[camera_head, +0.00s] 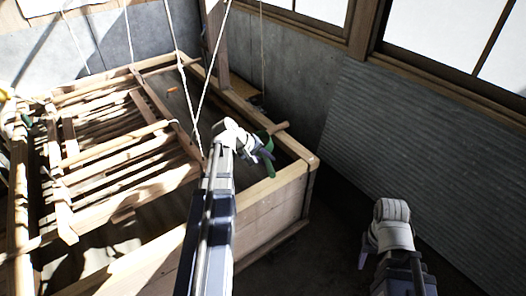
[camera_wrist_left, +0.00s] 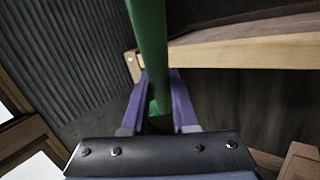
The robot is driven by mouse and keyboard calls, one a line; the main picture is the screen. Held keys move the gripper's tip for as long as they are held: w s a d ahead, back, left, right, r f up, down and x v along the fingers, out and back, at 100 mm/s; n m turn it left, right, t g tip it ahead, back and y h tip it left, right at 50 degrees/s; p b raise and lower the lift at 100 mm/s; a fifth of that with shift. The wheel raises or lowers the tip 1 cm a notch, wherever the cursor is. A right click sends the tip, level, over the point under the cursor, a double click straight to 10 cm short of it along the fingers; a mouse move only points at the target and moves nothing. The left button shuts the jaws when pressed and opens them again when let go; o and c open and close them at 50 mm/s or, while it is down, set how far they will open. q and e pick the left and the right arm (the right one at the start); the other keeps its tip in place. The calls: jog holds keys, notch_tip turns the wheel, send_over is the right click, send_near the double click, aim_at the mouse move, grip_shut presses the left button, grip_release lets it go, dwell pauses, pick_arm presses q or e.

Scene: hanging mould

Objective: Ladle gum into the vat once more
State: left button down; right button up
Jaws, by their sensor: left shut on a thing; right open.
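The wooden vat (camera_head: 272,208) fills the left and middle of the head view. My left gripper (camera_head: 262,153) is over its right end, near the right corner. It is shut on a green handle (camera_head: 268,142), which I take to be the ladle's. In the left wrist view the green handle (camera_wrist_left: 149,40) runs up between the purple fingers (camera_wrist_left: 158,105). The ladle's bowl cannot be made out, nor any gum. My right gripper (camera_head: 364,257) is low at the right, outside the vat, mostly hidden by its own wrist; it is open.
A slatted wooden mould frame (camera_head: 150,130) hangs on ropes (camera_head: 213,70) over the vat's left part. A light wooden piece (camera_head: 279,127) lies beside my left gripper at the rim. A corrugated panel (camera_head: 420,150) leans at the right. Dark floor lies between vat and panel.

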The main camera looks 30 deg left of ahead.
pick_arm(q)
jog(key=shift+w+d+r+g+y+p, duration=0.25)
jog(key=shift+w+r+g+y+p, duration=0.15)
jog(key=shift+g+y+p, duration=0.15)
jog(key=r+g+p, duration=0.1)
jog(key=r+g+y+p, duration=0.1)
jog(key=p, duration=0.1)
jog(key=r+g+y+p, duration=0.1)
jog(key=p, duration=0.1)
jog(key=shift+w+d, duration=0.2)
jog(key=shift+d, duration=0.05)
pick_arm(e)
notch_tip(320, 180, up, 8)
pick_arm(q)
jog(key=shift+p, duration=0.3)
jog(key=shift+f, duration=0.15)
pick_arm(e)
jog(key=shift+f, duration=0.2)
